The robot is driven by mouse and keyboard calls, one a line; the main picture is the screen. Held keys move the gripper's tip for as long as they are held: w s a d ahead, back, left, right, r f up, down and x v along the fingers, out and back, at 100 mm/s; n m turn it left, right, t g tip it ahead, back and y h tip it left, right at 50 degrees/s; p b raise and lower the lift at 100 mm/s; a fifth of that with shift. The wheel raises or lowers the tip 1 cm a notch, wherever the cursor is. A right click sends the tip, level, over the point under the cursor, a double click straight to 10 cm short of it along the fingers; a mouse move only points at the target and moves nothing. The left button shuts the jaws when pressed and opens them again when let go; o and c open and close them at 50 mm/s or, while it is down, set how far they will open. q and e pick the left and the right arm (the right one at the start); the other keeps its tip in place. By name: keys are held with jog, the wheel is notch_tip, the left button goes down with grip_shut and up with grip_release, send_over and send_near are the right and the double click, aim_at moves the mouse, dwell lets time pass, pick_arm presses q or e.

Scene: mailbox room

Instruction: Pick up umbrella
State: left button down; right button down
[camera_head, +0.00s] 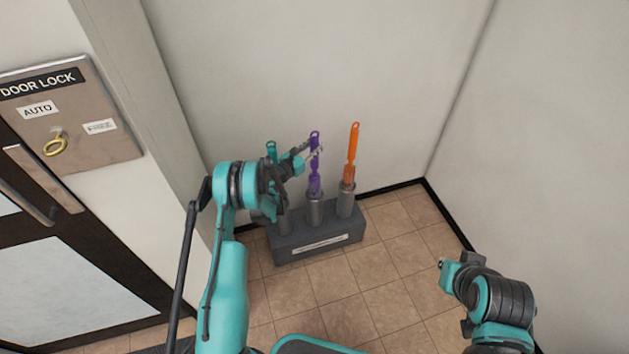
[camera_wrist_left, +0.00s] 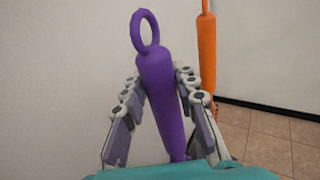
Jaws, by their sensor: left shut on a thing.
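A purple umbrella (camera_head: 315,179) stands upright in the middle metal tube of a dark grey stand (camera_head: 318,249) against the wall. My left gripper (camera_head: 315,150) is at its upper part, just below the ring at its top. In the left wrist view the purple umbrella (camera_wrist_left: 160,85) lies between the two fingers of my left gripper (camera_wrist_left: 160,90), which is shut on it. My right gripper (camera_head: 448,265) is low at the right, away from the stand.
A door with a door lock panel (camera_head: 70,118) and a handle is at the left. Plain walls meet in a corner behind the stand. The tiled floor (camera_head: 395,290) right of the stand is clear. The orange umbrella (camera_wrist_left: 207,50) is close beside the purple one.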

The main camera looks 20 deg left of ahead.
pick_arm(q)
jog(key=shift+r, duration=0.15)
notch_tip(320, 180, up, 27)
jog(key=p, duration=1.1)
jog(key=shift+r, duration=0.2)
